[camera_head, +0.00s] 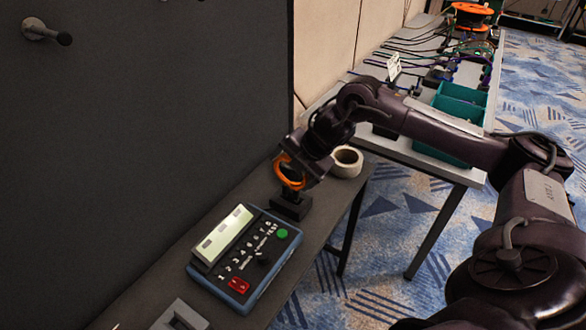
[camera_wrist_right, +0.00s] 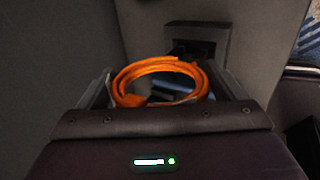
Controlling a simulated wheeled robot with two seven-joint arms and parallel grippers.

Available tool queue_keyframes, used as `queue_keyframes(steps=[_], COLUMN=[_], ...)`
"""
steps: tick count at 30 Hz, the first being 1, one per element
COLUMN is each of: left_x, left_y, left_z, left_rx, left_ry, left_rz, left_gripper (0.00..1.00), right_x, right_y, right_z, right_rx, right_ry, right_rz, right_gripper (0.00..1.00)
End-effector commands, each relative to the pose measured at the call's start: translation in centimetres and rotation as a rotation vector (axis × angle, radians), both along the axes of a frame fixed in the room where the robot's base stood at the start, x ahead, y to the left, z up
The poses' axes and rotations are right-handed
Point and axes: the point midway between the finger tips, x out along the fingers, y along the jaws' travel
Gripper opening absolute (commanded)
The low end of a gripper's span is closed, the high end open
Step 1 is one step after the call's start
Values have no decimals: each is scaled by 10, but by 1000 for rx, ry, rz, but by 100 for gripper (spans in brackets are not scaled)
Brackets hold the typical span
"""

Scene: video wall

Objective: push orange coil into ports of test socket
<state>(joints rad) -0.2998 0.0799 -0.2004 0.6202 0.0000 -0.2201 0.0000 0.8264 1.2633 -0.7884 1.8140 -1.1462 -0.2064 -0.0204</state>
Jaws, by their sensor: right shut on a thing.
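The orange coil (camera_head: 291,184) is a looped orange cable held in my right gripper (camera_head: 297,174). In the right wrist view the coil (camera_wrist_right: 128,82) sits between the two fingers of my right gripper (camera_wrist_right: 160,85), which is shut on it. The test socket (camera_head: 291,207) is a small black block on the narrow dark table, just below the coil. A dark block with a recess, seemingly the socket, shows beyond the coil in the right wrist view (camera_wrist_right: 203,30). The coil's plug ends and the ports are too small or hidden to tell whether they touch. My left gripper is out of view.
A blue tester (camera_head: 240,262) with a screen and buttons stands in front of the socket. A roll of tape (camera_head: 346,162) lies behind. A dark wall panel (camera_head: 150,120) borders the table's left. A grey table with teal bins (camera_head: 458,104) and cables is farther back.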

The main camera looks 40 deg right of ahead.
Motion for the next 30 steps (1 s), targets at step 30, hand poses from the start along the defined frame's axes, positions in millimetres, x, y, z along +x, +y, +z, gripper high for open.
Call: queue_keyframes(steps=[30], left_x=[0], left_y=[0], left_z=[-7], left_rx=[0], left_ry=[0], left_rz=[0], left_gripper=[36], right_x=[0], right_y=[0], right_z=[-15], right_rx=[0], right_ry=[-1], right_rz=[0], right_gripper=[62])
